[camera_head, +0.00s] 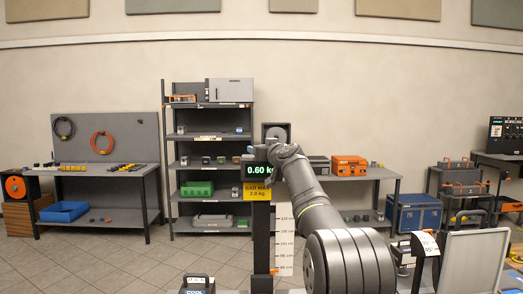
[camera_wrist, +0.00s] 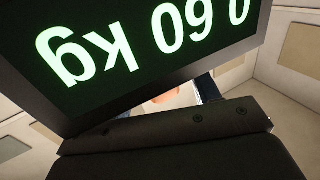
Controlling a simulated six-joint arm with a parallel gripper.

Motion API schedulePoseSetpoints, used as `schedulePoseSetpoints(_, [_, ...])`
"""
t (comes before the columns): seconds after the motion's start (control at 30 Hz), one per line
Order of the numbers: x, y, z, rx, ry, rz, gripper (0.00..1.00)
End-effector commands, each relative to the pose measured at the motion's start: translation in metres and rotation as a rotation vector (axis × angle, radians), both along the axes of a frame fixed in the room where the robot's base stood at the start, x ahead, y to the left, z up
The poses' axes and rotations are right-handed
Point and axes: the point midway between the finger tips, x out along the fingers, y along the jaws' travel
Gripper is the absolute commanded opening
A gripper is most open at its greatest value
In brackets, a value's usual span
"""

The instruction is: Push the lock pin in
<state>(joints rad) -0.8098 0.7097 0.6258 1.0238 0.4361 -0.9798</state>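No lock pin can be made out in either view. A dark display reading 0.60 kg (camera_head: 259,169) stands on a post above a yellow sign (camera_head: 257,191). In the wrist view the display (camera_wrist: 150,45) is large, upside down and very close to my gripper, covering part of it. My gripper (camera_head: 262,150) is just behind and above the display, its tips hard to see. In the wrist view my gripper (camera_wrist: 168,98) shows a dark body and parts of two fingers set apart. A blurred orange thing (camera_wrist: 166,97) shows between them, seemingly beyond the fingers.
A white scale board (camera_head: 284,240) stands right of the display post. Behind are a shelf rack (camera_head: 212,136) and a bench with an orange case (camera_head: 349,165). A tilted pale panel (camera_head: 474,262) stands at front right. The tiled floor at left is clear.

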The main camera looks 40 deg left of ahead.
Motion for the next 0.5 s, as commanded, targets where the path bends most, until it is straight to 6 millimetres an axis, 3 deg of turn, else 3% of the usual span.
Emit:
schedulePoseSetpoints(0.27, [-0.004,-0.010,0.002,0.001,0.000,0.000,0.56])
schedulePoseSetpoints(0.5, [-0.017,-0.042,0.002,0.001,0.001,-0.001,0.56])
